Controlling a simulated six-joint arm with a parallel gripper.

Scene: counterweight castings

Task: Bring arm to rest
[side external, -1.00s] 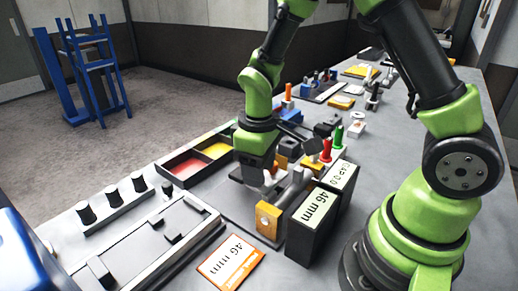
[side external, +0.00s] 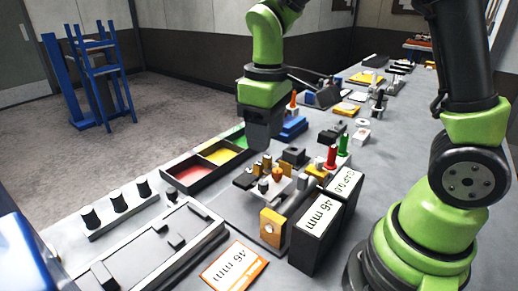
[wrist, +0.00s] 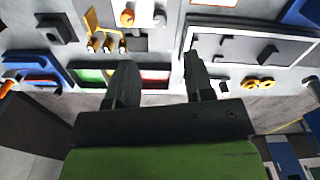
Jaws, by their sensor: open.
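My gripper (side external: 264,143) hangs from my green and black arm above the work table, over the area beside the colour tray. In the wrist view my gripper (wrist: 160,78) shows two dark fingers spread apart with nothing between them. The fingertips are hard to make out in the side view. A fixture with small metal and orange parts (side external: 277,174) stands below and to the right of the gripper, apart from it. A dark block labelled 46 mm (side external: 318,222) stands near it.
A tray with red, yellow and green compartments (side external: 190,186) lies left of the gripper. A grey fixture plate (side external: 150,245), a 46 mm card (side external: 234,265), and red and green pegs (side external: 332,156) are on the table. Several parts lie farther back. The space above is open.

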